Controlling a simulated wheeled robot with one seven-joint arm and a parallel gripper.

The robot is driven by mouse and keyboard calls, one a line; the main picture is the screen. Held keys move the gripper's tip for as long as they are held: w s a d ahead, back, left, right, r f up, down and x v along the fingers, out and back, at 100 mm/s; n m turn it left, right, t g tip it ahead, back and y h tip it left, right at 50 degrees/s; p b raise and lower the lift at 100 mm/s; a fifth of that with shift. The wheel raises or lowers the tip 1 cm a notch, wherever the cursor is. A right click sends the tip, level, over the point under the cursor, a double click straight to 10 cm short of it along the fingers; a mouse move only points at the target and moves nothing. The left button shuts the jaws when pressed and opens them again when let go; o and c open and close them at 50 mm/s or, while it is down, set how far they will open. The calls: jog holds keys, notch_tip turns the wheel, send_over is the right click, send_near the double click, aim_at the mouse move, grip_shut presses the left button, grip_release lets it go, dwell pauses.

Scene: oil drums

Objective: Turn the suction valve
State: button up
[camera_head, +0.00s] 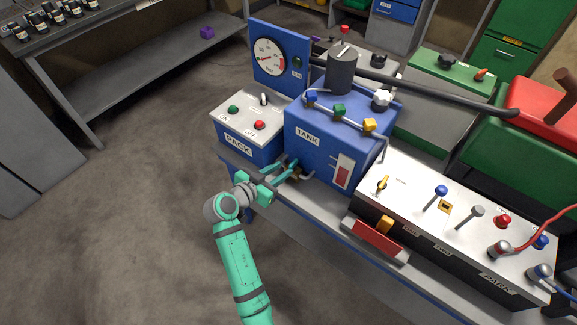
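My teal arm reaches up from the bottom, and my gripper (296,168) is at the lower front of the blue box marked TANK (312,125). A small brass-coloured piece (300,177) shows right by the fingertips, partly hidden by them; I cannot tell if they touch or grip it. The finger gap is too small to judge. Along a pipe on top of the tank sit a blue handle (311,97), a green handle (339,109) and a yellow handle (369,124). A white knob (381,98) stands behind them. I cannot read which part is labelled as suction valve.
Left of the tank is the PACK box (247,125) with buttons and a switch, below a dial gauge (268,57). To the right is a long control panel (450,215) with knobs and cables. A bench (150,70) stands at the left; the floor between is clear.

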jog(key=v, duration=0.5)
jog(key=shift+f, duration=0.1)
dwell(0.3)
jog(key=s+d+f+n+t+y, duration=0.15)
jog(key=s+f+n+y, duration=0.25)
jog(key=s+f, duration=0.4)
jog(key=s+d+f+n+y, duration=0.3)
jog(key=s+f, duration=0.3)
jog(key=s, duration=0.5)
jog(key=s+d+r+t, duration=0.1)
jog(key=s+r, duration=0.6)
jog(key=s, duration=0.3)
jog(key=s+d+r+t+y, duration=0.1)
jog(key=s+r+t, duration=0.1)
jog(key=s+r, duration=0.5)
jog(key=v, duration=0.3)
jog(key=shift+s+d, duration=0.3)
